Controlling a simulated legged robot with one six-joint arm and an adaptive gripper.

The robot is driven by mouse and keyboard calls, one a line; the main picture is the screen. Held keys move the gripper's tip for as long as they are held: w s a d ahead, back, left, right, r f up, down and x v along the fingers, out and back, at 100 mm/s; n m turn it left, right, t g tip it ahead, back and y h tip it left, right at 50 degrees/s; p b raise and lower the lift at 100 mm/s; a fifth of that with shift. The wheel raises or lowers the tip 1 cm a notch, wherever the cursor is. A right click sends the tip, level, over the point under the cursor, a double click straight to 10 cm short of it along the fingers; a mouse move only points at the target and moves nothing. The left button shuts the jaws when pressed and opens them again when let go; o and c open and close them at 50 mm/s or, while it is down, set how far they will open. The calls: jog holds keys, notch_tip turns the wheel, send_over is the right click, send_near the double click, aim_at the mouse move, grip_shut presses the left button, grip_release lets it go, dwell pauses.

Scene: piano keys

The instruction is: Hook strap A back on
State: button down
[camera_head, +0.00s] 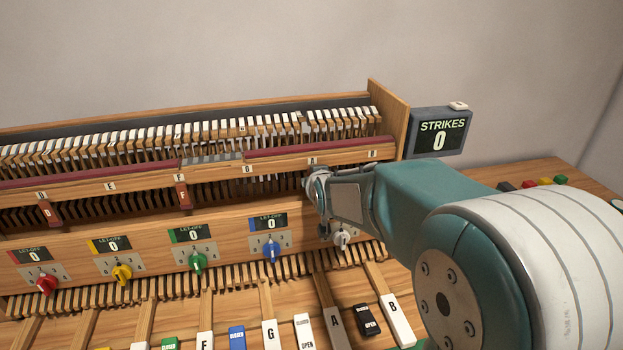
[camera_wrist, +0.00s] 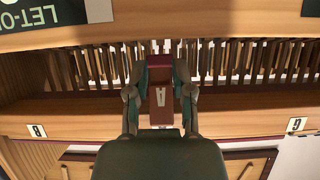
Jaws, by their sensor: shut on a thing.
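In the wrist view, strap A (camera_wrist: 161,108) is a dark red tab with a pale letter A, upside down in the picture. My gripper (camera_wrist: 160,72) is shut on it, one finger on each side. The strap lies across the wooden letter rail (camera_wrist: 80,118), in front of the row of slats. Whether it touches a hook is hidden. In the head view my gripper (camera_head: 318,188) is just below the rail's A label (camera_head: 312,161) and hides the strap. Red straps D (camera_head: 45,213) and F (camera_head: 183,195) hang from the same rail to the left.
A let-off panel with coloured knobs, including a blue one (camera_head: 271,249), runs below the rail. Piano keys, including B (camera_head: 396,318), lie in front. The strikes display (camera_head: 440,133) reads 0 at right. My arm covers the right end of the panel.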

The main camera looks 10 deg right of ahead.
jog(key=shift+s+g, duration=0.35)
jog(key=shift+g, duration=0.75)
jog(key=shift+s+g, duration=0.35)
jog(key=shift+g, duration=0.75)
jog(key=shift+c, duration=2.4)
grip_release()
jog(key=shift+a, duration=0.1)
jog(key=v, duration=1.2)
jog(key=shift+w, duration=0.2)
